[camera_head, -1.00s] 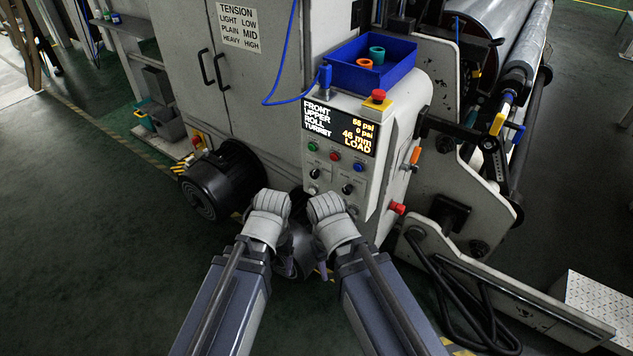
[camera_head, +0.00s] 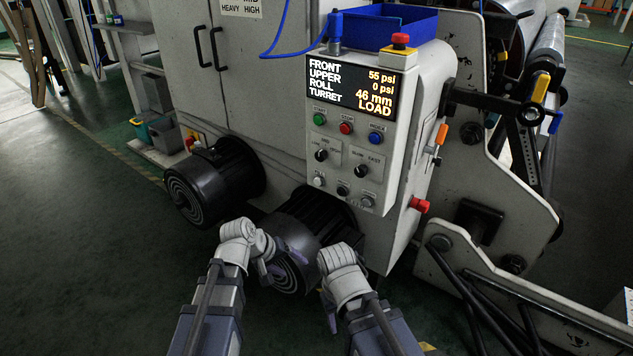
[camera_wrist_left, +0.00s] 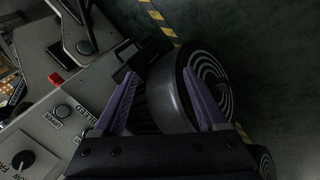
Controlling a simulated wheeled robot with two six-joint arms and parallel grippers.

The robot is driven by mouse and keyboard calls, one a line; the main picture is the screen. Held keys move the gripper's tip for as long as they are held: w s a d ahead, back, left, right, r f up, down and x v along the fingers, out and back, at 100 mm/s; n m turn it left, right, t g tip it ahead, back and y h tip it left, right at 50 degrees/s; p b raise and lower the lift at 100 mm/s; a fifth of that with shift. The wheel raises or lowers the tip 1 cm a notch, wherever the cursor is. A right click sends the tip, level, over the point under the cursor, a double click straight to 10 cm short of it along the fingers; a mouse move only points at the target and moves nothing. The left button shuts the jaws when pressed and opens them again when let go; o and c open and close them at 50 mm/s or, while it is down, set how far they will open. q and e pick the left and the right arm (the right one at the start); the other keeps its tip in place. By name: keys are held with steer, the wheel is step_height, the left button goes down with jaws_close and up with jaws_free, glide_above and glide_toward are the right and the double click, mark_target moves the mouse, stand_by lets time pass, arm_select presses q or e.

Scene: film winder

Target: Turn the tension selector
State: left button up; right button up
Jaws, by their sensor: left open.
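The control panel (camera_head: 350,135) faces me on the machine's front. It carries two black rotary knobs, an upper-left one (camera_head: 321,155) and a lower-right one (camera_head: 361,171); their small labels are hard to read, the right one seeming to say slow and fast. A black knob (camera_wrist_left: 22,160) also shows at the lower left of the left wrist view. My left gripper (camera_head: 275,262) is open and empty, below and left of the panel, in front of a motor. Its two fingers (camera_wrist_left: 160,100) stand apart in the wrist view. My right gripper (camera_head: 328,308) hangs below the panel, its fingers mostly hidden.
Two black motors (camera_head: 222,180) (camera_head: 310,225) stand below and left of the panel. A red emergency button (camera_head: 400,41) and a blue bin (camera_head: 385,27) sit on top. A red knob (camera_head: 419,205) sticks out at the right side.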

arm_select(q)
steer(key=w+d+r+n+t+h, duration=0.4)
steer(key=w+d+r+n, duration=0.15)
steer(key=w+r, duration=0.35)
steer(key=n+t+h, duration=0.1)
steer(key=n+t, duration=0.6)
steer(key=n, duration=0.4)
glide_toward(319, 157)
steer(key=w, duration=0.1)
steer(key=shift+m, duration=0.35)
steer(key=shift+x, duration=4)
steer(key=shift+s+d, duration=0.15)
jaws_close()
